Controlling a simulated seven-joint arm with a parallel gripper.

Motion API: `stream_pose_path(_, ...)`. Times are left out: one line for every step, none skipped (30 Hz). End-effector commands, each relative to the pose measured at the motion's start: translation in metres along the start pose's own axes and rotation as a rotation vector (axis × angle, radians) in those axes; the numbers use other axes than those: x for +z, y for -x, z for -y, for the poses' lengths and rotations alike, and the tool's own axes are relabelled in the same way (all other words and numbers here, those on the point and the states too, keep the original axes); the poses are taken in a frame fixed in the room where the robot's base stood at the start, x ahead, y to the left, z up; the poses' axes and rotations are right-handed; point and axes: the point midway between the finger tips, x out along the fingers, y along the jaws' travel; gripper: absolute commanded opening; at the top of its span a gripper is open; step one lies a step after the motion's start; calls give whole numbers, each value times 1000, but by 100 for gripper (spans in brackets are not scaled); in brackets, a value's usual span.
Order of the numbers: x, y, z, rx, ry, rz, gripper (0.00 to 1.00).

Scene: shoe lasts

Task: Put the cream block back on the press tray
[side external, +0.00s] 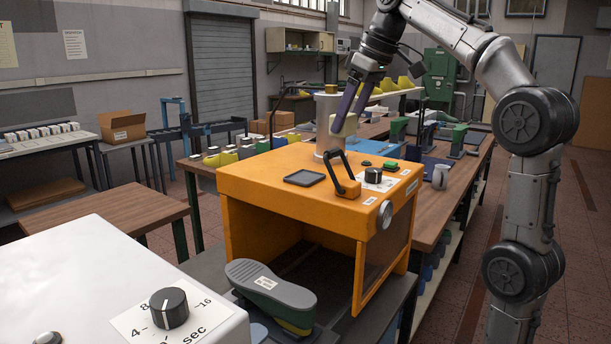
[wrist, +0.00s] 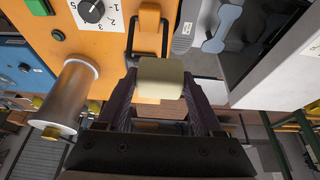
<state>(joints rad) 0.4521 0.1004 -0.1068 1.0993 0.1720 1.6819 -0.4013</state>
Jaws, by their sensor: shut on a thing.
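The cream block (side external: 344,126) is held between the fingertips of my gripper (side external: 347,118), in the air above the orange press. In the wrist view the cream block (wrist: 161,76) sits between the two dark fingers of my gripper (wrist: 160,84), which touch its sides. The press tray (side external: 304,178) is a small dark square tray on the left part of the orange top. It looks empty. The block is above and to the right of it in the side view, clearly apart. I cannot make out the tray in the wrist view.
The orange press (side external: 270,195) carries a black lever handle (side external: 345,170), a dial (side external: 373,175), a green button (side external: 391,165) and a tall metal cylinder (side external: 322,130) close to the block. A grey shoe sole (side external: 270,287) lies in front. A mug (side external: 440,177) stands right on the bench.

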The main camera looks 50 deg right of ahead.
Motion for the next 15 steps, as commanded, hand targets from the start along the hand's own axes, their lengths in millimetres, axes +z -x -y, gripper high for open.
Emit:
stream_pose_path(-4, -4, -3, -1, -1, 2, 16)
stream_pose_path(-6, -8, -4, -2, -1, 4, 16)
stream_pose_path(-12, -14, -7, -2, -1, 4, 16)
stream_pose_path(-16, -19, -9, -2, -1, 4, 16)
stream_pose_path(-21, -25, -12, -2, -1, 5, 16)
stream_pose_path(-27, -32, -15, -2, -1, 4, 16)
stream_pose_path(-32, -37, -17, -1, -1, 4, 16)
stream_pose_path(-37, -42, -19, -1, -1, 4, 16)
stream_pose_path(-43, -49, -22, -1, 0, 3, 16)
stream_pose_path(-47, -55, -25, -1, 0, 4, 16)
stream_pose_path(-52, -60, -27, -1, 0, 3, 16)
stream_pose_path(-58, -67, -30, 0, 0, 3, 16)
stream_pose_path(-63, -72, -32, -1, 0, 3, 16)
stream_pose_path(-63, -78, -33, -1, 0, 5, 16)
stream_pose_path(-64, -86, -35, -1, -1, 4, 16)
